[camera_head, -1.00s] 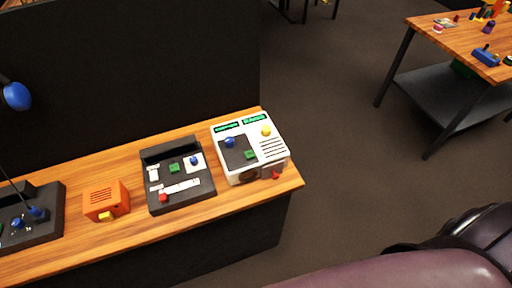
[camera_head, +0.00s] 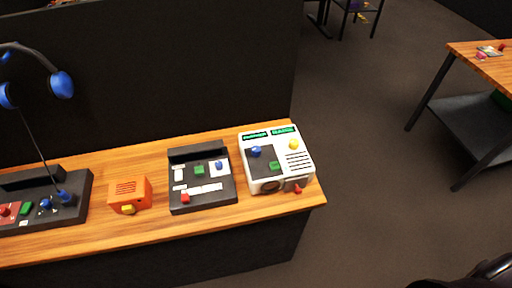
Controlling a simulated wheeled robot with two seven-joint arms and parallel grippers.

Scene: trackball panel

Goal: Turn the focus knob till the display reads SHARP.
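A white console (camera_head: 302,172) stands at the right end of the wooden counter. It has two small green displays, left (camera_head: 255,135) and right (camera_head: 283,130), whose text is too small to read. On its top are a blue ball or knob (camera_head: 256,151) on a dark plate, a green button (camera_head: 274,166) and a yellow knob (camera_head: 294,144). A dark round part (camera_head: 270,186) and a red knob (camera_head: 297,189) are on its front. I cannot tell which one is the focus knob. Neither gripper is in view.
A black partition (camera_head: 170,80) stands behind. Open floor (camera_head: 370,140) separates a second table (camera_head: 490,67).

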